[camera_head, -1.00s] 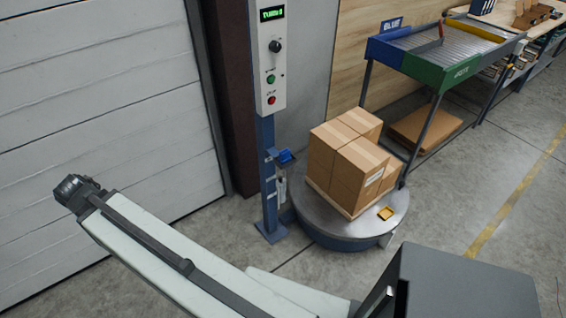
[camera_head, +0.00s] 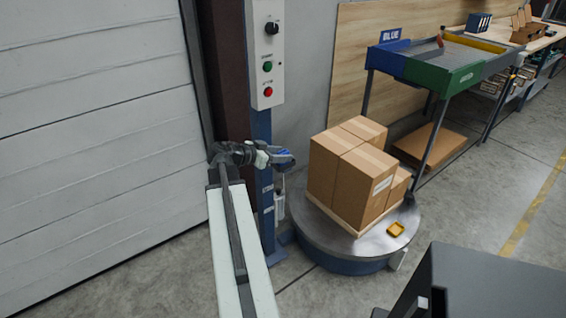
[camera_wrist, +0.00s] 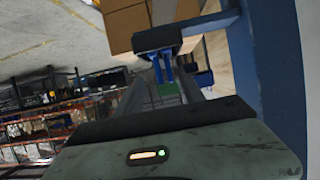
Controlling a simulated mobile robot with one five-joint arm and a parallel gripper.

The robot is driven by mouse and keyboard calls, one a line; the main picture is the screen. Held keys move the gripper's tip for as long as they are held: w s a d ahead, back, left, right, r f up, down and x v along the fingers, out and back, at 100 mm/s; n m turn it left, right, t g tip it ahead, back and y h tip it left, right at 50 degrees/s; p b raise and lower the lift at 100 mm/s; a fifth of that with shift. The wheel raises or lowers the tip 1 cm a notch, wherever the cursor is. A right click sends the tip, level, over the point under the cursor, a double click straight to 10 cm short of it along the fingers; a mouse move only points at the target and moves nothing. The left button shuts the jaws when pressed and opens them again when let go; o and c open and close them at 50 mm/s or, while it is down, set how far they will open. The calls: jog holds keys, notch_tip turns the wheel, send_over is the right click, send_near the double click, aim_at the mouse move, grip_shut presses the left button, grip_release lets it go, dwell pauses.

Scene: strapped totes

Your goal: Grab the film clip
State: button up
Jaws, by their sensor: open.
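A small blue two-pronged piece with a dark top, which looks like the film clip (camera_wrist: 162,68), shows in the wrist view at the end of a blue bracket (camera_wrist: 212,24) on the post. My gripper (camera_wrist: 160,86) is open, with one finger on each side of the view below the blue piece. I cannot tell whether the fingers reach around it. In the head view my gripper (camera_head: 276,159) is at the blue holder on the post, and largely hides the clip there.
The blue post (camera_head: 264,205) carries a control box (camera_head: 264,55). Taped cartons (camera_head: 352,178) stand on a round turntable (camera_head: 325,245), with a small yellow piece (camera_head: 396,229) on its rim. A roller rack (camera_head: 440,60) stands behind. A white shutter door (camera_head: 90,130) is at left.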

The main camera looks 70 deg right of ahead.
aim_at(285, 151)
jog(key=b+x, duration=0.1)
jog(key=x, duration=0.1)
jog(key=b+x, duration=0.1)
jog(key=x, duration=0.2)
jog(key=shift+w+d+f, duration=0.15)
jog(key=shift+w+d, duration=0.05)
jog(key=shift+w, duration=0.15)
jog(key=shift+s, duration=0.1)
grip_shut()
jog(key=shift+r+p, duration=0.55)
jog(key=shift+r, duration=0.05)
notch_tip(285, 151, up, 3)
jog(key=p, duration=0.3)
jog(key=w+a, duration=1)
jog(key=a, duration=0.5)
jog(key=shift+f, duration=0.15)
